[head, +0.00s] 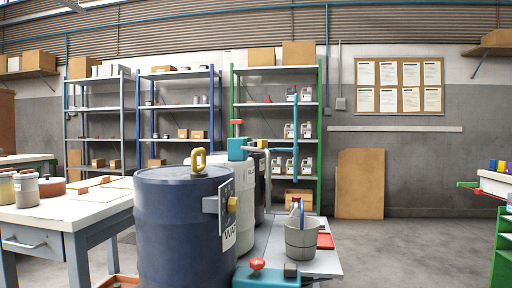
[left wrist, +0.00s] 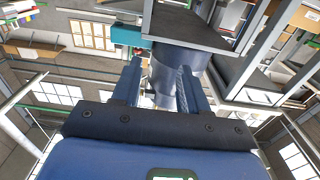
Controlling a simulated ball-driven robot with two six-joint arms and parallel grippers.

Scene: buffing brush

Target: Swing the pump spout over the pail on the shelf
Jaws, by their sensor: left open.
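A teal pump head (head: 240,149) with a red knob stands on a pale drum behind the dark blue drum (head: 180,225). Neither gripper shows in the head view.
A teal block with a red knob (head: 257,265) is in the near foreground. A white worktable (head: 70,212) with jars stands left. A green-framed rack (head: 320,150) stands behind the pail. The floor at right (head: 420,255) is clear.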

